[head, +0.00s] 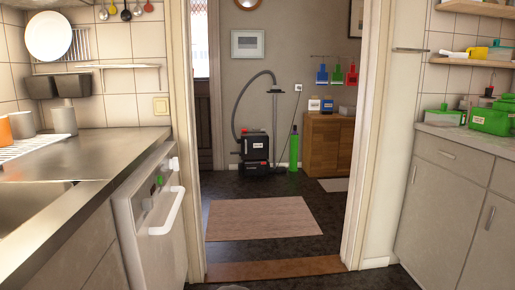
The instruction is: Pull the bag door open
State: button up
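A black vacuum cleaner (256,152) stands upright on the dark floor, past the open doorway and against the back wall. A white label and small red parts show on its front. Its grey hose (238,105) arches up from the body to an upright tube (275,120) just right of it. I cannot tell which panel on it is the bag door, or whether that is open or shut. My gripper is not in view.
A doorway with cream frames (358,150) lies ahead, with a wooden threshold (275,268) and a beige rug (262,218) beyond. A white appliance with a handle (170,212) stands left; grey cabinets (440,210) stand right. A wooden cabinet (328,145) stands right of the vacuum.

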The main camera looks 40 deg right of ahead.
aim_at(253, 146)
jog(key=i+l+z, duration=0.25)
jog(key=i+l, duration=0.15)
jog(key=i+l+z, duration=0.25)
jog(key=i+l, duration=0.15)
jog(key=i+l+z, duration=0.5)
jog(key=i, duration=0.4)
jog(key=i+l+z, duration=0.25)
jog(key=i, duration=2.05)
jog(key=i+l+z, duration=0.25)
jog(key=i+l, duration=0.75)
jog(key=l, duration=0.2)
jog(key=i+l+z, duration=0.1)
jog(key=l, duration=0.2)
jog(key=u, duration=1.35)
jog(key=i+j, duration=0.25)
jog(key=z, duration=0.05)
